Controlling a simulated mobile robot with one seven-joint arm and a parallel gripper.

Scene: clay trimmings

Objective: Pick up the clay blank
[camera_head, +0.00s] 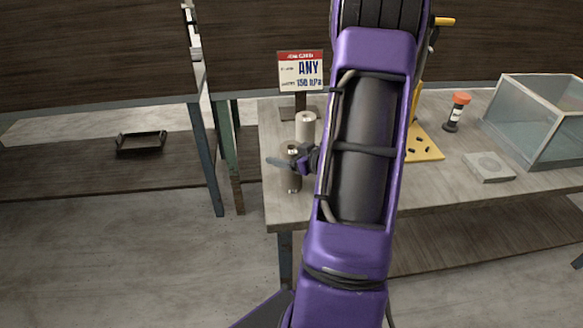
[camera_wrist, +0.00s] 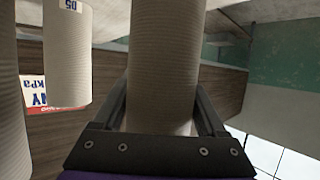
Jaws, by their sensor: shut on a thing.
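The clay blank, a pale ribbed cylinder, fills the middle of the wrist view (camera_wrist: 162,45). My gripper (camera_wrist: 162,92) has one dark finger on each side of it and is shut on it. In the head view my gripper (camera_head: 299,162) is at the front left of the table, around an upright cylinder (camera_head: 293,183). I cannot tell whether its base touches the tabletop. The purple arm hides part of the table there.
Another pale cylinder (camera_head: 306,127) stands close behind; a labelled one (camera_wrist: 68,55) hangs close left in the wrist view.

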